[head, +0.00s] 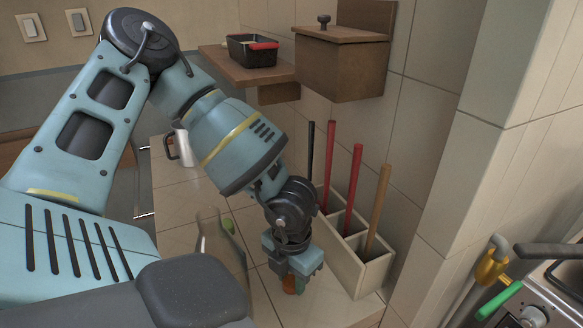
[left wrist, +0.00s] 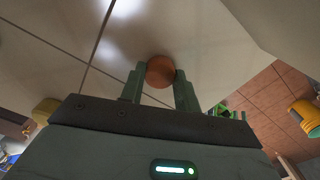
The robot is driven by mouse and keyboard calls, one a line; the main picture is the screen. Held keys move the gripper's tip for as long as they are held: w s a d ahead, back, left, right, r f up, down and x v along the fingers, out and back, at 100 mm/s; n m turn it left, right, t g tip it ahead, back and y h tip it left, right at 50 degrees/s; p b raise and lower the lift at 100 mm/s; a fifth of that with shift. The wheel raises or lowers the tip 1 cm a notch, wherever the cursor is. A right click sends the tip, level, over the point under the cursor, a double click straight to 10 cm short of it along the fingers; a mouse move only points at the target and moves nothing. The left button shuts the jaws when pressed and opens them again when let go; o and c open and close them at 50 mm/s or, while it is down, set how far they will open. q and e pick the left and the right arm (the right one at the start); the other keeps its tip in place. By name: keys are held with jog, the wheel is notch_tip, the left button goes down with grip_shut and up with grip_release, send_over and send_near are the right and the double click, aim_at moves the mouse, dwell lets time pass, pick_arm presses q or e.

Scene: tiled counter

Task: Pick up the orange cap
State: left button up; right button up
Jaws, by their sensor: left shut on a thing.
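The orange cap (head: 290,285) is at the fingertips of my left gripper (head: 293,272), low over the tiled counter near its front right corner. In the left wrist view the round orange cap (left wrist: 160,72) sits between the two green fingers of my left gripper (left wrist: 160,85), which are shut on it. In the head view the fingers hide part of the cap. I cannot tell whether the cap touches the counter. My right gripper is not in view.
A beige divided holder (head: 374,277) with several upright sticks stands close to the right of my left gripper. A clear glass vessel (head: 208,245) stands to its left. A metal jug (head: 185,148) is farther back. A wooden shelf (head: 225,66) and box (head: 345,70) hang above.

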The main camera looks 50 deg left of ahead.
aim_at(292, 282)
pick_arm(q)
notch_tip(292, 282, up, 10)
jog(key=shift+f, duration=0.15)
dwell(0.5)
jog(key=shift+d, duration=0.15)
